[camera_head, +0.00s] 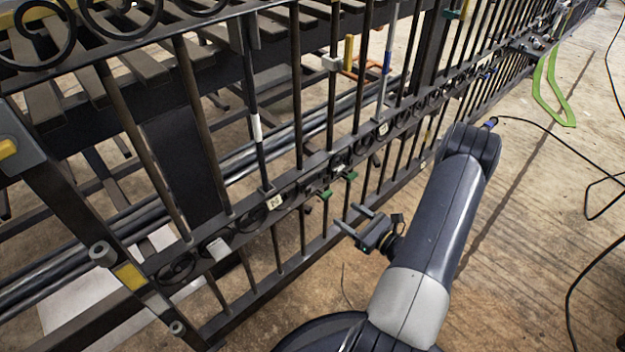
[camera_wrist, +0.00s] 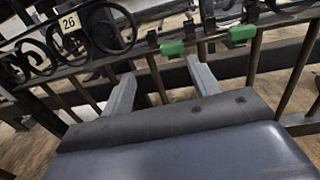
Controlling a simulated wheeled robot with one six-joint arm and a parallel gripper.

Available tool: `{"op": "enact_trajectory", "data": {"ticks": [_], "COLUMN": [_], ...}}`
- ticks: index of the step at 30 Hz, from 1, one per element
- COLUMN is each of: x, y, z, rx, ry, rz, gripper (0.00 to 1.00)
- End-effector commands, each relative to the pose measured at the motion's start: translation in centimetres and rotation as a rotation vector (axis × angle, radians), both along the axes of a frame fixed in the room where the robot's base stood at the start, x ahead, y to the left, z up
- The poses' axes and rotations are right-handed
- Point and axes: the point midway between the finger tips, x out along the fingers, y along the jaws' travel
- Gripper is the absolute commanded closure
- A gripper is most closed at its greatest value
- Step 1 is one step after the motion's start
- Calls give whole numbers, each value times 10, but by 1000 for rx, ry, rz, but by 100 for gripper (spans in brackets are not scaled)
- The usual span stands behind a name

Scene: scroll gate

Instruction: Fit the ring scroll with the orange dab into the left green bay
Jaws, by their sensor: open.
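The gate's scroll band shows two green pieces, a left one (camera_head: 325,194) and a right one (camera_head: 351,176). In the wrist view the left green piece (camera_wrist: 172,48) and the right green piece (camera_wrist: 242,33) sit side by side on the rail with small dark clips by them. My gripper (camera_head: 352,219) is open and empty, apart from the gate on its near side. In the wrist view my gripper (camera_wrist: 163,82) has its fingers spread below the green pieces. I cannot make out a ring scroll with an orange dab in either view.
A plate marked 26 (camera_wrist: 70,22) and black scrolls (camera_wrist: 108,27) fill the band left of the green pieces. Vertical bars stand close together. A bright green loop (camera_head: 553,92) and black cables (camera_head: 590,200) lie on the floor at right. Wooden floor nearby is open.

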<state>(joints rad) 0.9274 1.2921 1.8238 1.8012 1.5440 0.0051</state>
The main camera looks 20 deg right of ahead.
Motion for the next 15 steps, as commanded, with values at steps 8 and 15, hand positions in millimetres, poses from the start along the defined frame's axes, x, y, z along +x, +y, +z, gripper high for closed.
{"op": "enact_trajectory", "data": {"ticks": [8,15], "x": [6,42], "y": [-12,3], "z": [-7,-7], "rx": [26,24], "ry": [-14,-15], "rz": [-65,-60], "gripper": [42,42]}}
